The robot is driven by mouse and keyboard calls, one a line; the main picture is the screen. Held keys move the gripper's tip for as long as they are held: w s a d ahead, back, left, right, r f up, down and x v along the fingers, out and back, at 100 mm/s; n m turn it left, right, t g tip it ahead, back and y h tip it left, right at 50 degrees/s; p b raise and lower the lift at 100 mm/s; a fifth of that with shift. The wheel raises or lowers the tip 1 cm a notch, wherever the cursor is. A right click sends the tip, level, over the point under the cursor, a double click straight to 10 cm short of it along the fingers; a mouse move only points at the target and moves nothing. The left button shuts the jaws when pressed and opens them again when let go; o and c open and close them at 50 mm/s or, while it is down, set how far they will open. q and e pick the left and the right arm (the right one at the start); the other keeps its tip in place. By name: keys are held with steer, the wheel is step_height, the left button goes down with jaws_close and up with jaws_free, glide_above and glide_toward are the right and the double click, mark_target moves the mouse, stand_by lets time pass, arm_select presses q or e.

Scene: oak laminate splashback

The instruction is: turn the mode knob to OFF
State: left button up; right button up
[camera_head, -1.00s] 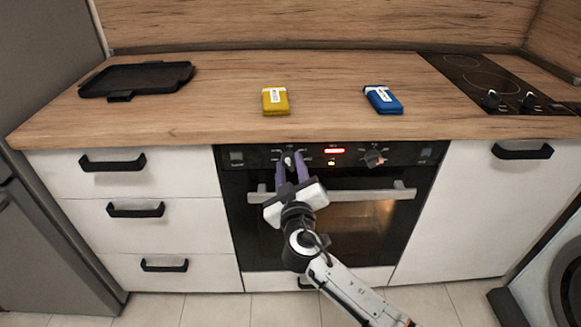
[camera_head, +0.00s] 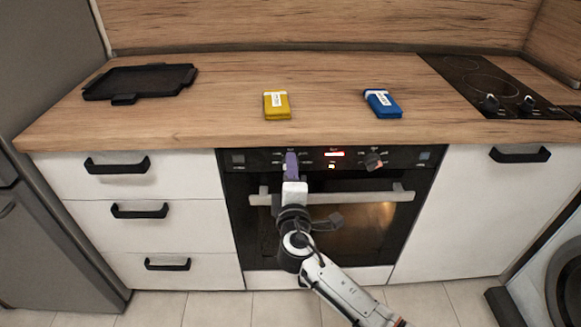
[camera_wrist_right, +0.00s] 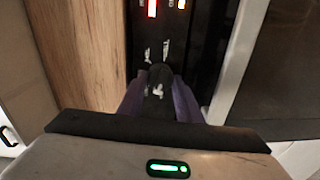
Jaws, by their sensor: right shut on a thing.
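The mode knob (camera_wrist_right: 160,76) is the left one on the black oven panel. In the wrist view it is a dark knob between the two purple fingers of my right gripper (camera_wrist_right: 159,92), which is shut on it. White marks show around it, too small to read. In the head view my right gripper (camera_head: 291,160) reaches the panel edge-on and hides the knob. My left gripper is not in view.
A second knob (camera_head: 373,161) sits farther right on the oven panel, beyond a lit red display (camera_head: 334,154). The oven handle (camera_head: 345,197) runs just below. A yellow packet (camera_head: 277,106), a blue packet (camera_head: 382,104) and a black tray (camera_head: 140,82) lie on the worktop.

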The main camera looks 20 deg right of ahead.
steer(key=n+p, duration=0.1)
steer(key=n, duration=0.3)
steer(key=shift+f+n+p, duration=0.1)
steer(key=shift+n+p, duration=0.2)
steer(key=shift+n, duration=0.1)
stand_by(0.5)
steer(key=o, duration=1)
steer(key=shift+o, duration=0.2)
steer(key=v, duration=1)
steer(key=shift+a, duration=0.25)
steer(key=shift+s, duration=0.15)
